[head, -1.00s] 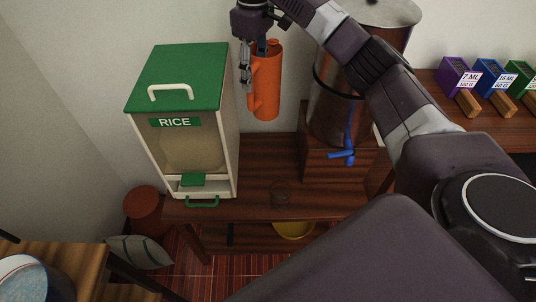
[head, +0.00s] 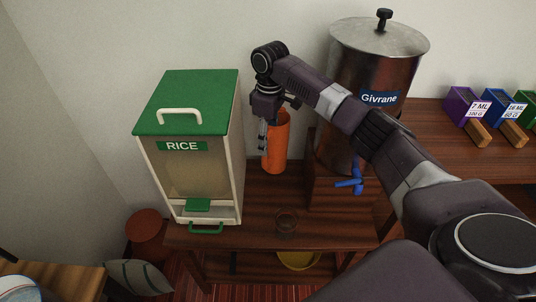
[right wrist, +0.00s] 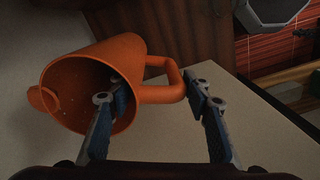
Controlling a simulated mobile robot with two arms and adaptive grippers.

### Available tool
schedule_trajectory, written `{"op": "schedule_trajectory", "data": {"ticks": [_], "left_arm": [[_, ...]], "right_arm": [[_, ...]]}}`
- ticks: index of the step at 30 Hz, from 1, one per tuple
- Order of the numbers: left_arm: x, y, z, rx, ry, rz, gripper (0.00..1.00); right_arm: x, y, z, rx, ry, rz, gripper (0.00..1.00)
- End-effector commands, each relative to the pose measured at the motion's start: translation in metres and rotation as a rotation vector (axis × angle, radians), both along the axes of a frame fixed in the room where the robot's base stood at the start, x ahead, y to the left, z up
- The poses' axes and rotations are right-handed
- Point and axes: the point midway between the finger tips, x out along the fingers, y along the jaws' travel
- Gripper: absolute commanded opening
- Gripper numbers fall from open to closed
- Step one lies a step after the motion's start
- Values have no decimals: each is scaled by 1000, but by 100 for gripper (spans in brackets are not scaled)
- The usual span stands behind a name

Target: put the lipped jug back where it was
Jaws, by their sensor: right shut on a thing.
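The orange lipped jug (head: 276,145) is upright at the back of the dark wooden table, between the rice dispenser and the metal urn. Its base is at or just above the tabletop; I cannot tell if it touches. My right gripper (head: 263,136) is at the jug's left side, shut on it. In the right wrist view the jug (right wrist: 88,75) shows its open mouth and spout, with the handle between the fingers (right wrist: 158,92). One finger overlaps the mouth and the other is beyond the handle. My left gripper is not in view.
The rice dispenser (head: 190,150) with a green lid stands left of the jug. The metal urn (head: 362,75) with a blue tap (head: 351,182) stands on a wooden box at right. A small glass (head: 286,222) is near the table's front edge. A yellow bowl (head: 298,260) is below.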

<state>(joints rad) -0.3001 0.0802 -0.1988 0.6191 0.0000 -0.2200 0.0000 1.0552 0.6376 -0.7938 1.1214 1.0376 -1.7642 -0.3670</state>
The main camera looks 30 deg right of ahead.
Motion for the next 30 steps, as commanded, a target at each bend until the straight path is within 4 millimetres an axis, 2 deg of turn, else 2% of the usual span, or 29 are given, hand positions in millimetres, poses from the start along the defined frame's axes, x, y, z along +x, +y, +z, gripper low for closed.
{"op": "schedule_trajectory", "data": {"ticks": [5,12,15,27,28,30], "left_arm": [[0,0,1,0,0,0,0],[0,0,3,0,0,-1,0],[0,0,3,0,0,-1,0],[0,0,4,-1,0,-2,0],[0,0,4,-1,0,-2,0],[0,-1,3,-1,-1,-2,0]], "right_arm": [[1,0,-12,0,-1,0,0],[0,0,-51,1,-1,1,0],[1,0,-59,0,-2,0,0],[1,0,-64,1,-3,0,0],[0,0,-66,0,0,0,46],[0,0,-65,0,0,1,53]]}}
